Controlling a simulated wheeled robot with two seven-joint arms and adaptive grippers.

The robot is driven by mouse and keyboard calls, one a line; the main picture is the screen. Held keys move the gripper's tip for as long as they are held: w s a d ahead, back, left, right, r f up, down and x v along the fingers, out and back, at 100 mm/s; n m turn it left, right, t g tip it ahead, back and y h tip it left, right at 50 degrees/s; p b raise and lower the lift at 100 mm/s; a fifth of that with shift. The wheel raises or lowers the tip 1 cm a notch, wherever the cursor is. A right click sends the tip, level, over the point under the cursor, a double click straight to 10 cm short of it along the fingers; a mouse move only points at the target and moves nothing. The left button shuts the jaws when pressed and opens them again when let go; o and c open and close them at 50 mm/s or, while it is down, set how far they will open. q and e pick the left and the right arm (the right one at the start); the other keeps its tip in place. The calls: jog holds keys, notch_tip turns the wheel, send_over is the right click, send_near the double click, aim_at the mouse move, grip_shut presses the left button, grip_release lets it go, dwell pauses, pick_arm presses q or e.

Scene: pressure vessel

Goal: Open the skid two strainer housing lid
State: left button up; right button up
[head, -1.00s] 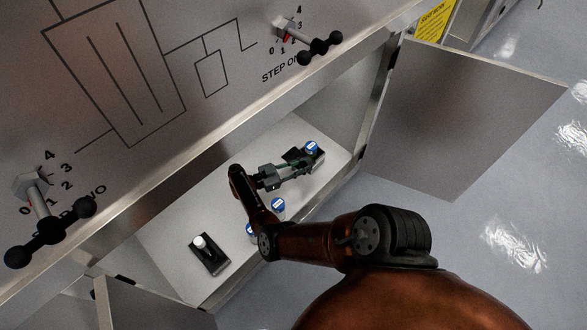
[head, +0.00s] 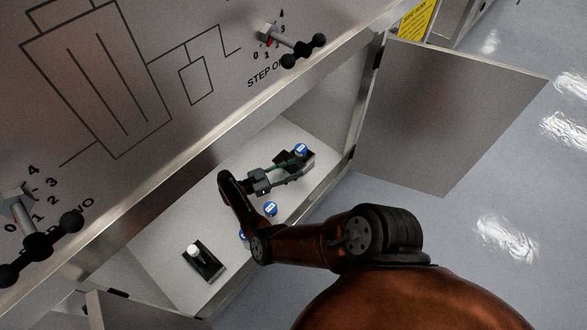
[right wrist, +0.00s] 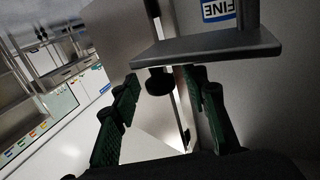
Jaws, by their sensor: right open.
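A dark block with a blue-and-white disc (head: 301,150) stands on the far part of the pale cabinet floor. I cannot tell for sure that it is the strainer housing. My right gripper (head: 287,166) reaches in at the near side of this block. In the right wrist view, the green-padded fingers (right wrist: 163,90) are open. A dark round knob (right wrist: 158,82) shows between the fingertips, under a grey plate (right wrist: 207,48). A blue label reading FINE (right wrist: 222,9) is above the plate. I cannot tell whether the fingers touch the knob. My left gripper is out of view.
Another blue-and-white disc (head: 270,209) lies nearer, beside my forearm. A black base with a white-topped lever (head: 203,261) sits at the near end. The cabinet door (head: 455,115) stands open at right. The front panel (head: 140,100) with handled dials overhangs at left.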

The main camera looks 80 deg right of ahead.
jog(key=v, duration=0.7)
jog(key=shift+w+r, duration=0.1)
dwell(0.5)
